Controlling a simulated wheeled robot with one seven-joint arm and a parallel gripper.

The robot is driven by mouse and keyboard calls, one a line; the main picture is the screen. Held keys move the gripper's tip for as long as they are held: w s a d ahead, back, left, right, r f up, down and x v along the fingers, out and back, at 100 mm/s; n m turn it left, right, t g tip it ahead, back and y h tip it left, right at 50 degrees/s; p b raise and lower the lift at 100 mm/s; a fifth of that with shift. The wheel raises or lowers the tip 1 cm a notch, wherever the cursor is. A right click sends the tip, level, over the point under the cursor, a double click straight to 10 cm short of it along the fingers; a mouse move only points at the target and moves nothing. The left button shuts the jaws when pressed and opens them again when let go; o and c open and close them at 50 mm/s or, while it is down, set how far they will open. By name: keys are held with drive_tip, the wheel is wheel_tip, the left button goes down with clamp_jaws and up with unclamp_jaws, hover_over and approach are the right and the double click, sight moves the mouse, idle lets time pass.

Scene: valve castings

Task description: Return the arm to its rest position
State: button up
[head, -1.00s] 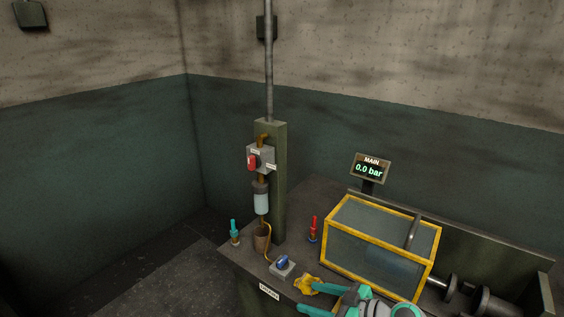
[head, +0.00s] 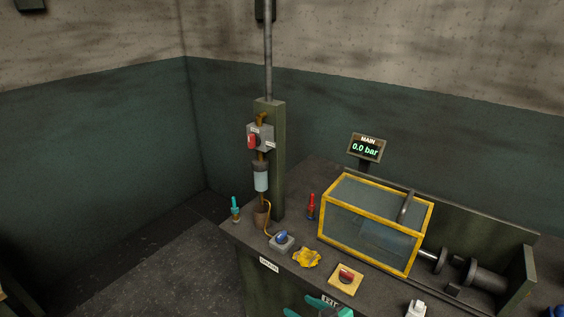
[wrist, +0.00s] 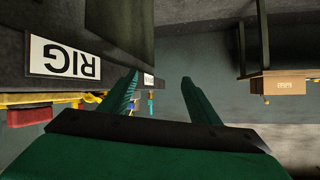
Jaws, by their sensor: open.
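My gripper (head: 318,309) shows at the bottom edge of the head view, low in front of the bench's front face. Only its teal fingers and part of its body are in the picture there. In the wrist view my gripper (wrist: 160,79) has its two teal fingers well apart with nothing between them. The wrist view is turned over, so the bench's RIG label (wrist: 65,58) reads upside down. The fingers look clear of the bench, though the exact gap is hard to tell. Most of my arm is out of view.
The bench (head: 240,236) carries a yellow-framed clear box (head: 375,215), a yellow casting (head: 306,257), a red switch on a tan plate (head: 346,279) and a blue-knobbed box (head: 281,241). A post (head: 276,160) stands behind. Floor at left (head: 160,270) is clear. A cardboard-coloured box (wrist: 278,84) shows in the wrist view.

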drive_tip(key=s+a+f+m+t+h, duration=0.1)
drive_tip(key=s+f+m+h, duration=0.25)
drive_tip(key=s+f, duration=0.45)
drive_tip(key=s+a+f+m+t+h, duration=0.1)
drive_tip(key=s+a+f+m+h, duration=0.2)
drive_tip(key=s, duration=0.8)
drive_tip(key=s+a+r+t+h, duration=0.1)
drive_tip(key=s+a+r+t, duration=0.1)
drive_tip(key=s+r, duration=1.4)
drive_tip(key=s+t, duration=0.1)
drive_tip(key=s, duration=0.2)
drive_tip(key=shift+s+a+r+t+h, duration=0.15)
drive_tip(key=shift+s+t+h, duration=0.15)
drive_tip(key=shift+t+h, duration=0.1)
